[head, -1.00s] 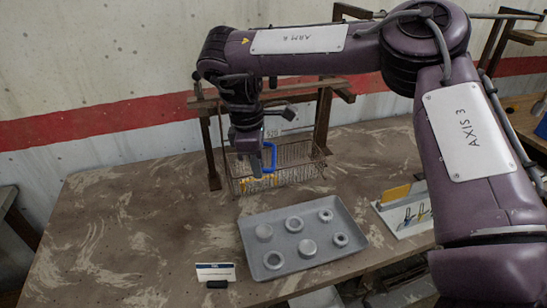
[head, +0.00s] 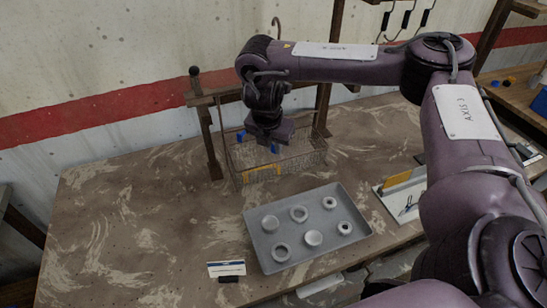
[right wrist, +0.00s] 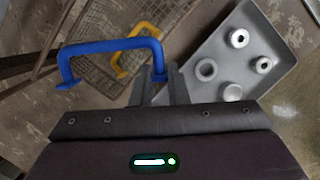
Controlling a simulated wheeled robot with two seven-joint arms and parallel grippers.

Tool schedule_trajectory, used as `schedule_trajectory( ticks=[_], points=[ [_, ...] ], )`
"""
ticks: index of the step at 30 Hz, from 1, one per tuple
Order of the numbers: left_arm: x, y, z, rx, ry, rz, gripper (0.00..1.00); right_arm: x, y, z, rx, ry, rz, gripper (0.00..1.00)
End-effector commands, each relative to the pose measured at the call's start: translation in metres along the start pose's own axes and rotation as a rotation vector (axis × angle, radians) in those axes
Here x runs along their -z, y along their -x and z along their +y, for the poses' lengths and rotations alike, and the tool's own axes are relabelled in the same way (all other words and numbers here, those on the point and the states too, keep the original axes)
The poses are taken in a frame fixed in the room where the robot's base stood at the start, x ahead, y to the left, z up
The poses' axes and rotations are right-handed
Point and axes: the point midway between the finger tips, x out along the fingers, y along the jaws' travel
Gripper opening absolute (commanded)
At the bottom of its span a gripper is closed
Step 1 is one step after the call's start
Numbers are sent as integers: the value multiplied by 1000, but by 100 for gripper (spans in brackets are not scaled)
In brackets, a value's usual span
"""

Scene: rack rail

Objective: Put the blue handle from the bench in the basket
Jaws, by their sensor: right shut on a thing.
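My right gripper (head: 270,146) is shut on the blue handle (head: 241,135) over the wire basket (head: 300,163). In the right wrist view the blue handle (right wrist: 105,47) is a U-shaped bar, with one end between the fingers (right wrist: 162,78) and the other end sticking out left. The basket (right wrist: 92,32) lies below it there. A yellow handle (head: 262,169) lies in the basket; it also shows in the right wrist view (right wrist: 140,32). The gripper hides part of the blue handle in the head view. My left gripper is out of view.
A grey tray (head: 262,258) with several round metal parts is in front of the basket. A wooden frame (head: 207,140) stands around the basket. A small sign (head: 226,268) and a white holder (head: 405,195) are on the bench. The left bench is clear.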

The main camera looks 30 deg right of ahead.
Motion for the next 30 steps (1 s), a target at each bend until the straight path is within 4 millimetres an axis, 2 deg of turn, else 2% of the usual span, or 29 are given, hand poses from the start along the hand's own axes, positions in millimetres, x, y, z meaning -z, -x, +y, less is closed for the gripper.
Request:
schedule_trajectory(
  ticks=[6,9,19,30],
  points=[
    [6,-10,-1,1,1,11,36,9,-31,-1,2,-2,3,0],
    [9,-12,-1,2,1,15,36,11,-40,-1,1,-3,2,0],
    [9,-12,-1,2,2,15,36,11,-41,0,0,-3,0,0],
    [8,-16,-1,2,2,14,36,14,-52,0,0,-2,0,0]
  ],
)
